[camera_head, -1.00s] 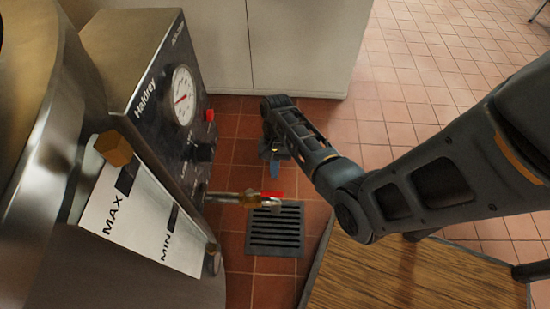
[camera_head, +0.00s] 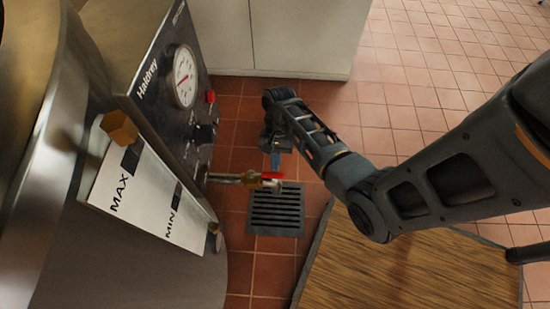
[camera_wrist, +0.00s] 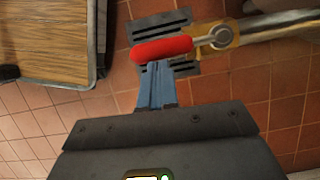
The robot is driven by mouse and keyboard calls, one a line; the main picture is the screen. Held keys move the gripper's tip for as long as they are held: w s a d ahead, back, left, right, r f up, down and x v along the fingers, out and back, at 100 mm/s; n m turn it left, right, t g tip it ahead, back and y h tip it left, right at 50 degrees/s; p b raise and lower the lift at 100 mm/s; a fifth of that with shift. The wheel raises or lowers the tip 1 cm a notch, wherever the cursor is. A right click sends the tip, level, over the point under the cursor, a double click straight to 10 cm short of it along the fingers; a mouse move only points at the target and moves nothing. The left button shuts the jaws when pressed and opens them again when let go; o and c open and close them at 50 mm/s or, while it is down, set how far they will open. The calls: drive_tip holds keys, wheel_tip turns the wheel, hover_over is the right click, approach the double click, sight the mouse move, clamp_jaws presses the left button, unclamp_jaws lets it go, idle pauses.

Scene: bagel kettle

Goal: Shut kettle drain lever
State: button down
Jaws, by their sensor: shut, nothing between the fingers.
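The drain lever (camera_head: 271,176) has a red grip and sits on a brass valve (camera_head: 250,180) at the end of a short pipe from the kettle (camera_head: 150,255). In the wrist view the red lever grip (camera_wrist: 162,50) lies across the tips of my gripper (camera_wrist: 157,72), and its metal stem runs right to the brass valve (camera_wrist: 228,36). My gripper (camera_head: 275,161) is shut and empty, its blue fingers pointing down at the lever. The fingertips look very close to the grip; I cannot tell whether they touch.
A floor drain grate (camera_head: 276,210) lies below the valve. A control panel with a gauge (camera_head: 181,76) stands behind it on the left. A wooden-topped table (camera_head: 385,265) is at the front right, and a white cabinet (camera_head: 290,35) is at the back.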

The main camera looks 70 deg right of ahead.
sight(276, 178)
drive_tip(key=shift+s+a+r+m+p, duration=0.1)
drive_tip(key=shift+s+a+m+p, duration=0.15)
drive_tip(key=shift+m+p, duration=0.25)
drive_tip(key=m+p, duration=0.1)
drive_tip(key=a+m+t+p, duration=0.1)
drive_tip(key=p, duration=0.1)
drive_tip(key=s+a+p, duration=0.1)
drive_tip(key=p, duration=0.1)
drive_tip(key=shift+s+r+m, duration=0.1)
drive_tip(key=shift+r+m, duration=0.15)
drive_tip(key=shift+m, duration=0.15)
drive_tip(key=w+a+m+t+h+p, duration=0.2)
drive_tip(key=a+m+t+p, duration=0.2)
drive_tip(key=a+m+p, duration=0.4)
drive_tip(key=shift+a+f+m+p, duration=0.35)
drive_tip(key=shift+m+p, duration=1.4)
drive_tip(key=shift+m, duration=0.55)
drive_tip(key=shift+w, duration=0.1)
drive_tip(key=s+d+r+p, duration=0.2)
drive_tip(key=s+r+p, duration=0.2)
drive_tip(key=s+r, duration=0.3)
drive_tip(key=shift+p+v, duration=0.3)
drive_tip(key=shift+v, duration=0.9)
